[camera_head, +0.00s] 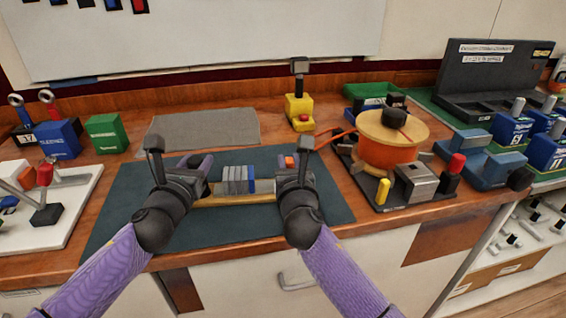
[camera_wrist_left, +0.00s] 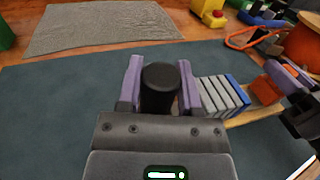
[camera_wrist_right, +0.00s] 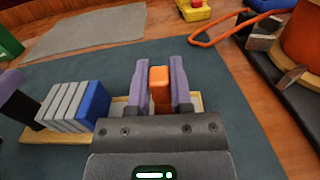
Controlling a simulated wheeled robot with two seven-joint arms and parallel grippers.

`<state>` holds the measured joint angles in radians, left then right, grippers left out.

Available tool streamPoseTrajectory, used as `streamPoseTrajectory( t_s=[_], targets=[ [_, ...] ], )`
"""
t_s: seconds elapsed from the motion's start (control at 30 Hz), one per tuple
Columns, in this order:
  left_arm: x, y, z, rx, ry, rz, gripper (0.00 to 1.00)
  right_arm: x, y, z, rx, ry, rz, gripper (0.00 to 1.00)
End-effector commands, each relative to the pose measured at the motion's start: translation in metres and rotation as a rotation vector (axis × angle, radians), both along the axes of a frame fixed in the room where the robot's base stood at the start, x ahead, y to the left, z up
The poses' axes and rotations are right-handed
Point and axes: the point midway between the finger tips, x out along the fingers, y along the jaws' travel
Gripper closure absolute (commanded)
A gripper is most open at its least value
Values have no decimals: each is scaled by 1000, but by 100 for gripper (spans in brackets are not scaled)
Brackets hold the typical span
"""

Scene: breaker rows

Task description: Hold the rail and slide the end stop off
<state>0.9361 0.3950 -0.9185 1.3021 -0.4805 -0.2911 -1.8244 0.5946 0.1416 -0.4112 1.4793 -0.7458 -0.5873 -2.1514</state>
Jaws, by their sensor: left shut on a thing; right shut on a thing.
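The tan rail (camera_head: 235,201) lies on the dark mat and carries a row of grey breakers (camera_head: 234,180) and one blue breaker (camera_head: 251,180). My left gripper (camera_wrist_left: 160,88) is shut on a black rounded grip at the rail's left end, left of the breakers. My right gripper (camera_wrist_right: 160,88) is shut on the orange end stop (camera_wrist_right: 160,80), near the rail's right end. The end stop's top also shows in the head view (camera_head: 290,161). A gap of rail lies between the blue breaker and the end stop. The end stop's foot is hidden by my right gripper.
The dark mat (camera_head: 120,215) is clear around the rail. A grey cloth (camera_head: 205,130) lies behind it. An orange cable spool (camera_head: 388,150) stands on a black base at right, its orange cable near my right gripper. A white board (camera_head: 75,205) lies at left.

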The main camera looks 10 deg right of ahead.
Motion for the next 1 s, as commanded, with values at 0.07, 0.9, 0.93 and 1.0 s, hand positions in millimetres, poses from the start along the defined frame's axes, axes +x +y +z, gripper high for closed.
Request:
streamPoseTrajectory(
  t_s=[0.07,0.9,0.93,1.0],
  targets=[
    [1,4,0,3,-1,11,100,0,-4,0,-1,2,-10,72],
    [1,2,0,1,0,4,100,-90,7,-1,-2,3,-4,38],
    [1,2,0,1,0,4,100,-97,8,-1,-1,4,-5,38],
    [1,1,0,1,0,4,100,-108,9,-1,-2,2,-6,38]
  ],
)
